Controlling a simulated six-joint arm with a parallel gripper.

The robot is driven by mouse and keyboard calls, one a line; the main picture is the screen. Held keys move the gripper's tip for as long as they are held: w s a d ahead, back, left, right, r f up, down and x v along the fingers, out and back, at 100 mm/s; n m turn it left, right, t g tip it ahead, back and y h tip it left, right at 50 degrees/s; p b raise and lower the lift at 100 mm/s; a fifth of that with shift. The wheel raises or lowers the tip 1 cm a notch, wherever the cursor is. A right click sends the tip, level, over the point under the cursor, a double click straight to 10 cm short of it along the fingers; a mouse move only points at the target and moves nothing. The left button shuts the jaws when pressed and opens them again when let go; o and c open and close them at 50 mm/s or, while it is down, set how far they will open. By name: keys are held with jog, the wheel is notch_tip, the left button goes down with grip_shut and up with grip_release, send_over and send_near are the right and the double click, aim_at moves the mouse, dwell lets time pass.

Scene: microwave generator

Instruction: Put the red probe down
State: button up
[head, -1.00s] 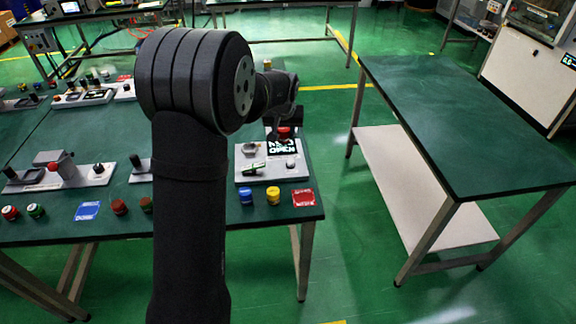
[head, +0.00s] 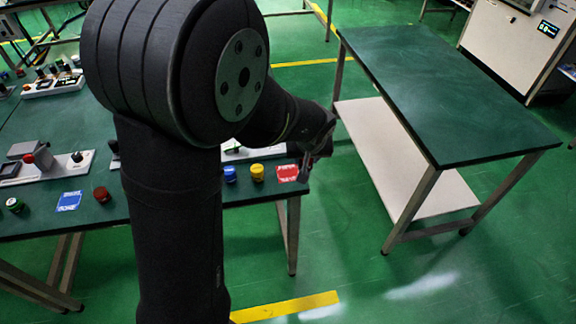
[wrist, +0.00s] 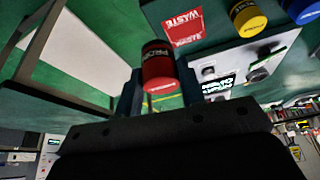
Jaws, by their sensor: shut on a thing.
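The red probe, a short red cylinder with white lettering (wrist: 158,72), is between the two fingers of my gripper (wrist: 160,90) in the wrist view. My gripper is shut on it. In the head view my gripper (head: 314,162) is by the right end of the green bench, next to the red card marked WASTE (head: 287,173). The card also shows in the wrist view (wrist: 183,26), beyond the probe. The probe is not clearly made out in the head view. Its height above the bench cannot be told.
A yellow cylinder (head: 257,173) and a blue one (head: 230,174) stand left of the card. A device with a lit black screen (wrist: 217,86) is close by in the wrist view. A separate green table (head: 445,95) stands to the right, across a floor gap.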

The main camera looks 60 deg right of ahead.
jog(key=w+f, duration=0.1)
jog(key=w, duration=0.1)
jog(key=w+d+f, duration=0.1)
jog(key=w, duration=0.1)
jog(key=w+f, duration=0.2)
jog(key=shift+w+d, duration=0.15)
jog(key=shift+w, duration=0.25)
jog(key=shift+f, duration=2.05)
jog(key=shift+f, duration=0.1)
jog(key=shift+f, duration=0.1)
jog(key=o, duration=1.1)
jog(key=shift+c, duration=0.2)
jog(key=v, duration=1.2)
jog(key=shift+r, duration=0.25)
jog(key=shift+d, duration=0.1)
